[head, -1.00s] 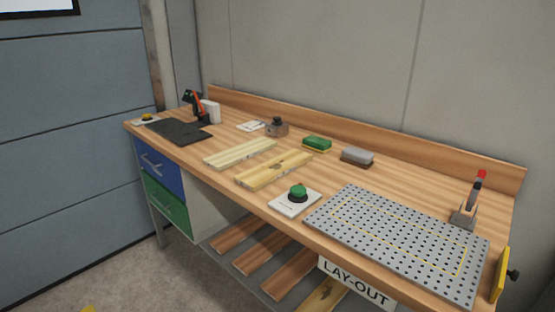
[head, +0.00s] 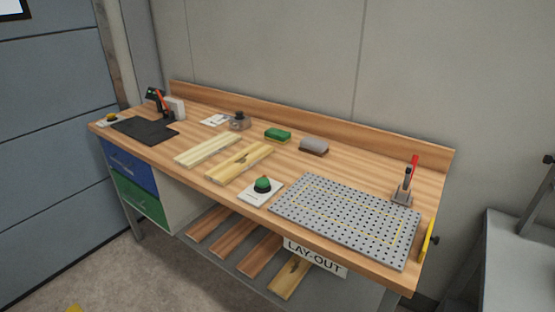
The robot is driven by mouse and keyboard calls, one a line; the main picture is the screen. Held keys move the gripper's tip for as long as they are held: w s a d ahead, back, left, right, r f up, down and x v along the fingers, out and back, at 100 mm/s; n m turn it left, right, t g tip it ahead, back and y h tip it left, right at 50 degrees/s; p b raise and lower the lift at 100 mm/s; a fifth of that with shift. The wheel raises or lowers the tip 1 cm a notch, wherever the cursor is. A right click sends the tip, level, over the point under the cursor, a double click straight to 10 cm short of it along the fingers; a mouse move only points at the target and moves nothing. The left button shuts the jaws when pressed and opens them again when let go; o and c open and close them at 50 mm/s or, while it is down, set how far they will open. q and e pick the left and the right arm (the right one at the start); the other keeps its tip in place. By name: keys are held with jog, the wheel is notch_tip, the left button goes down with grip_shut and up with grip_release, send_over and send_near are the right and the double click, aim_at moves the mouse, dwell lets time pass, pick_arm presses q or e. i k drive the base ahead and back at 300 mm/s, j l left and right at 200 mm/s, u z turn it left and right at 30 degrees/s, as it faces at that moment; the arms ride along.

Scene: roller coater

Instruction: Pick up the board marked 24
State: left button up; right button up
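Two light wooden boards lie side by side on the bench. The left board (head: 208,150) is pale and plain. The right board (head: 240,162) is yellower and has dark marks near its middle. I cannot read a number 24 on either one. More boards (head: 262,255) lie on the shelf under the bench, with a paler one (head: 290,277) at the right end; no number is readable there. Neither of my grippers is in view.
The wooden bench (head: 360,165) holds a perforated grey plate (head: 345,218), a green button on a white base (head: 262,187), a green sponge (head: 278,134), a grey block (head: 314,146), a red-handled clamp (head: 405,185) and a black mat (head: 145,130).

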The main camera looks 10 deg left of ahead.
aim_at(227, 171)
jog(key=i+j+z, duration=0.1)
jog(key=j+z, duration=0.35)
jog(key=j, duration=0.55)
jog(key=j+z, duration=0.4)
jog(key=j, duration=0.6)
jog(key=k, duration=0.05)
